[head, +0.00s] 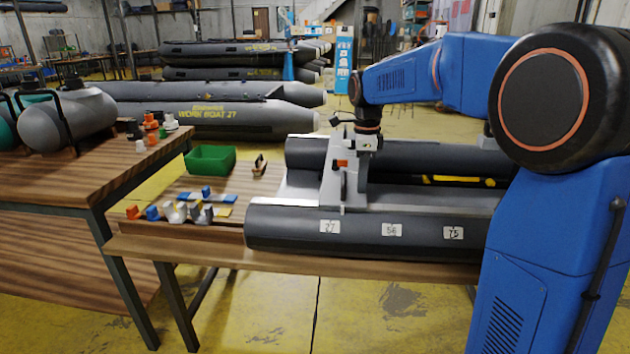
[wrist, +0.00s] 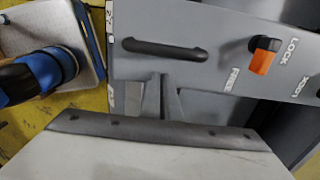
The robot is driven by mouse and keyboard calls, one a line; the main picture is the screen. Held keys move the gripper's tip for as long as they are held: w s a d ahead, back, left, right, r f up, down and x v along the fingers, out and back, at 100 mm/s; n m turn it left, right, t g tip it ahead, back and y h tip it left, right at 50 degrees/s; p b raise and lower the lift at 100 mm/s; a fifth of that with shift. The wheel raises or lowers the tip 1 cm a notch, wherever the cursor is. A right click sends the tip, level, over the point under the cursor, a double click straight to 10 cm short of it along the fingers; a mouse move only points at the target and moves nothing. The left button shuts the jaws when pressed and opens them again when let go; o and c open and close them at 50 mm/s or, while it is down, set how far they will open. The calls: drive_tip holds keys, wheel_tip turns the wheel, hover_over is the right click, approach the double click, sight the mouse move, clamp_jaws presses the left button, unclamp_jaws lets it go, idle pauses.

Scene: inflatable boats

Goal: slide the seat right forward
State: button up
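The seat (head: 333,172) is a grey board lying across the two dark tubes of the boat (head: 285,232). In the wrist view the seat (wrist: 210,72) fills the upper part. It has a dark bar handle (wrist: 165,48) and an orange-and-black latch (wrist: 262,60) beside LOCK and FREE labels. I cannot tell which label the latch points at. Contact with the seat cannot be told.
Number tags 77, 56 and 75 (head: 391,230) run along the near tube. A green bin (head: 210,159) and several small coloured parts (head: 188,211) are on the bench to the left. More boats lie behind.

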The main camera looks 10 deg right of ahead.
sight(322, 190)
drive_tip(key=shift+w+a+f, duration=0.15)
drive_tip(key=shift+w+a, duration=0.4)
drive_tip(key=shift+a, duration=1.55)
drive_tip(key=shift+w+a+f, duration=0.15)
drive_tip(key=shift+w+a, duration=0.45)
drive_tip(key=shift+a, duration=1.5)
drive_tip(key=shift+w+a+f, duration=0.15)
drive_tip(key=shift+w+a, duration=0.4)
drive_tip(key=shift+a, duration=1.55)
drive_tip(key=shift+s+d, duration=0.15)
drive_tip(key=shift+d, duration=0.35)
drive_tip(key=shift+s+d, duration=0.15)
drive_tip(key=shift+d, duration=0.35)
wheel_tip(322, 190, up, 10)
drive_tip(key=shift+w+f, duration=0.15)
drive_tip(key=shift+f, duration=0.1)
drive_tip(key=shift+a, duration=0.1)
